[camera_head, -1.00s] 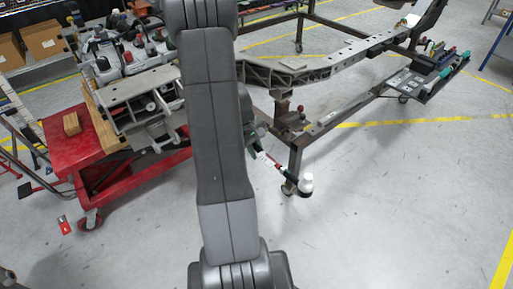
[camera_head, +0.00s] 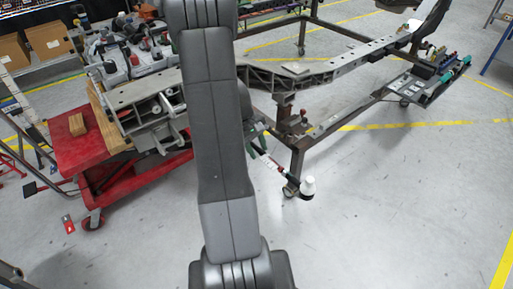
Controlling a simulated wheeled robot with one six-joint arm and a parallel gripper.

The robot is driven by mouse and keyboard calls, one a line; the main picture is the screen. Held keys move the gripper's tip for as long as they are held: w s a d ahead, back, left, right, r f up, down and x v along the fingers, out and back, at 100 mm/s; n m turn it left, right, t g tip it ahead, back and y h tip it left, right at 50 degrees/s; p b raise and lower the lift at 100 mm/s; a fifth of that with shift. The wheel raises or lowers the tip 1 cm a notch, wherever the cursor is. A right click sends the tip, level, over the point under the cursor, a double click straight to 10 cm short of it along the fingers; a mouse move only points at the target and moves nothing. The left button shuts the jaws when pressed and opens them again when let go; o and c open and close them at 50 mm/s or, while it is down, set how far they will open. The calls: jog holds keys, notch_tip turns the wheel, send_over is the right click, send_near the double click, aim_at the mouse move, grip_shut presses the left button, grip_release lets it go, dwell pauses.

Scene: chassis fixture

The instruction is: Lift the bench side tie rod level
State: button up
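A thin dark rod with red and white bands (camera_head: 272,163) slants down to the right from behind my arm and ends in a white and black tip (camera_head: 307,188). It looks like a tie rod, but I cannot tell for sure. Its other end is hidden behind my arm, near a dark green part (camera_head: 256,133). My arm covers the middle of the view, and my gripper does not show. Whether anything holds the rod cannot be seen. The grey chassis frame (camera_head: 330,70) stands just behind and above the rod.
A tray of tools (camera_head: 425,82) sits on the fixture at the right. The grey floor at the lower right is clear.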

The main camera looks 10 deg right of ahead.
jog(key=p+v, duration=0.1)
jog(key=v, duration=1.2)
jog(key=shift+a+r+p, duration=0.15)
jog(key=shift+r+p, duration=0.15)
jog(key=shift+r, duration=0.05)
jog(key=shift+f, duration=0.1)
jog(key=b+x, duration=0.1)
jog(key=x, duration=1.3)
jog(key=shift+b, duration=0.4)
jog(key=shift+f, duration=0.1)
